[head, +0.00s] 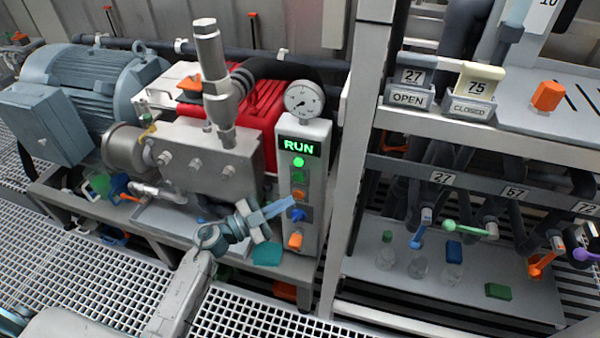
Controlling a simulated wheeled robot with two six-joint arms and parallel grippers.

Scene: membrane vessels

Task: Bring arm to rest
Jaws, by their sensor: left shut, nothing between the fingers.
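My left arm comes in from the lower left of the head view. Its gripper (285,205) is shut and empty, pointing right with its tips in front of the control panel (311,160), close to the blue knob (297,215). I cannot tell whether the tips touch the panel. The panel has a lit green RUN display (299,148), a green lamp (298,162) and orange controls. A round gauge (304,98) sits on top of it. My right gripper is not in view.
A pump with a grey motor (95,75) stands on a bench behind my arm. A metal post (352,130) rises right of the panel. A rack on the right holds OPEN (407,98) and CLOSED (468,109) tags above pipes and coloured valve handles. Grating floor (75,260) lies open at left.

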